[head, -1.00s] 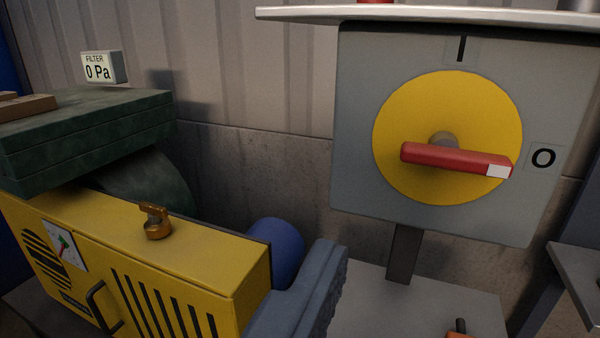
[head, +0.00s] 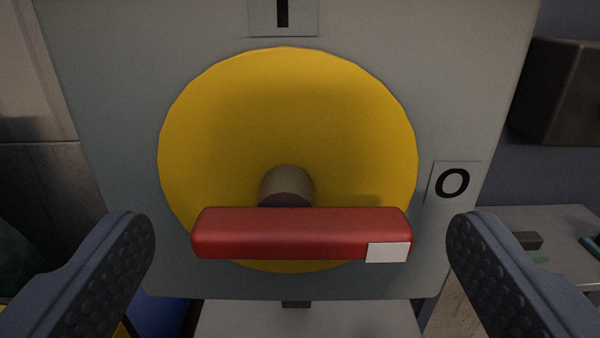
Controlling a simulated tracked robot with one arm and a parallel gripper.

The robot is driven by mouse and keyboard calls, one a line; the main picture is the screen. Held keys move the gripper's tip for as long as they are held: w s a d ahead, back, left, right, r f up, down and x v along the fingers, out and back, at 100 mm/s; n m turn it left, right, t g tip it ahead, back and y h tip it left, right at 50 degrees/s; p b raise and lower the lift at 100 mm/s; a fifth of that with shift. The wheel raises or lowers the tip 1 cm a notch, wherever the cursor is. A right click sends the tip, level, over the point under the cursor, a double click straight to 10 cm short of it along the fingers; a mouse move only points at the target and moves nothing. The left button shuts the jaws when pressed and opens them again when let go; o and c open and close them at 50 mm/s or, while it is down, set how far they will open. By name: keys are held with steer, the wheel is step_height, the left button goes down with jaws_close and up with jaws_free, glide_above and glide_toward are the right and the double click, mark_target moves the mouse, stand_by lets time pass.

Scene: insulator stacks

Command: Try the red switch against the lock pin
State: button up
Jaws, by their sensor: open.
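The red switch (head: 290,233) is a bar handle on a grey shaft (head: 287,184) in front of a round yellow plate (head: 290,115). It lies level, its white-tipped end to the right, on the side of the "O" label (head: 452,183). The "I" label (head: 283,13) is at the top of the grey box (head: 110,110). My gripper (head: 302,225) is open, one finger beyond each end of the handle, with a gap on both sides. I cannot make out a lock pin.
A grey surface (head: 300,320) lies below the box. At the right a table (head: 550,225) holds small dark and green items. A dark box (head: 562,95) is at the upper right. A blue rounded thing (head: 165,310) shows low on the left, behind my left finger.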

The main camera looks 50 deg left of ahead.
steer(key=shift+w+a, duration=0.45)
steer(key=shift+a, duration=0.15)
steer(key=c, duration=1)
steer(key=shift+n+b, duration=0.6)
steer(key=shift+b, duration=0.15)
steer(key=shift+r, duration=0.1)
steer(key=o, duration=1)
